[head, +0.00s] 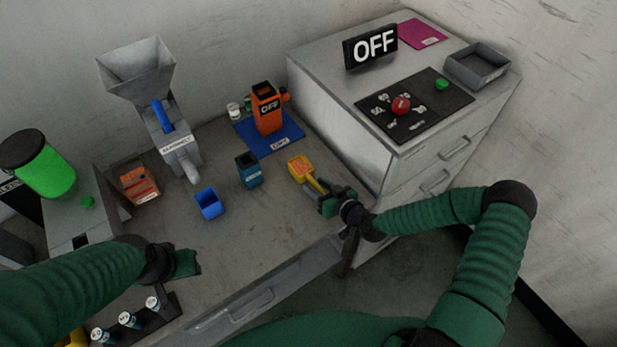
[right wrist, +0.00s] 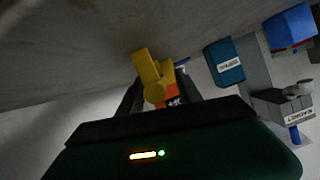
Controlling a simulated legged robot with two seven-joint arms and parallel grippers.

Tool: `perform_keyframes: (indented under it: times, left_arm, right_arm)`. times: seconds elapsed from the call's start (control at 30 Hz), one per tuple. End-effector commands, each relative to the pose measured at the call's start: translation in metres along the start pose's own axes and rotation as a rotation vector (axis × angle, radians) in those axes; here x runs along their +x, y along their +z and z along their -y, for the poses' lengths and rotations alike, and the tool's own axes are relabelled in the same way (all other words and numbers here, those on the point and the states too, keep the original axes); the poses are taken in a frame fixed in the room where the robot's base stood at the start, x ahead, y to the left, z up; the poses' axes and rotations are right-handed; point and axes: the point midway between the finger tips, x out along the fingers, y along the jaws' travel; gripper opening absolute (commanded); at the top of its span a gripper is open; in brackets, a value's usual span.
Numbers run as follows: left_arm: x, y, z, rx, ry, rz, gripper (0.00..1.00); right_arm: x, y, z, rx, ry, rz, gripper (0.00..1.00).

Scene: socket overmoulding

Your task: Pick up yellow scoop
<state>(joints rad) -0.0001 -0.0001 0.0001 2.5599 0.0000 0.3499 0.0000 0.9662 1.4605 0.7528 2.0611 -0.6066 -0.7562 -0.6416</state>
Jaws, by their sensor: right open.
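The yellow scoop (head: 302,171) lies on the grey table, its bowl holding orange material and its handle pointing toward my right gripper (head: 329,203). My right gripper is open, with its fingers at the handle end. In the right wrist view the yellow scoop (right wrist: 152,75) shows between the two dark fingers, partly hidden by the gripper body. I cannot tell whether the fingers touch the handle. My left gripper (head: 190,263) is over the table's front left, away from the scoop; its jaw opening is not clear.
A dark blue container (head: 249,171) and a blue bin (head: 209,204) stand left of the scoop. An orange device (head: 266,108) stands on a blue mat (head: 291,132) behind it. A grey drawer cabinet (head: 340,130) rises close on the right.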

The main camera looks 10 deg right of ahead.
Motion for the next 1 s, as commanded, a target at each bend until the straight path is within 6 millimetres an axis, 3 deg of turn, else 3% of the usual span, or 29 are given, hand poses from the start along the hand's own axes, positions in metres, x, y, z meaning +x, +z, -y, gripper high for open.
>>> perform_keyframes:
  times: [0.13, 0.43, 1.0]
  left_arm:
    - [0.0003, 0.0001, 0.0001, 0.0, 0.0, 0.0, 0.36]
    - [0.0003, 0.0002, 0.0, 0.0, 0.0, 0.0, 0.36]
    - [0.0004, 0.0001, 0.0, 0.0, 0.0, 0.0, 0.36]
  right_arm:
    - [-0.0011, 0.0002, -0.001, 0.001, 0.0, -0.001, 0.4]
    - [-0.0011, 0.0003, -0.0012, 0.001, 0.0, 0.0, 0.01]
    - [-0.001, 0.0013, -0.0012, 0.002, 0.0, 0.002, 0.0]
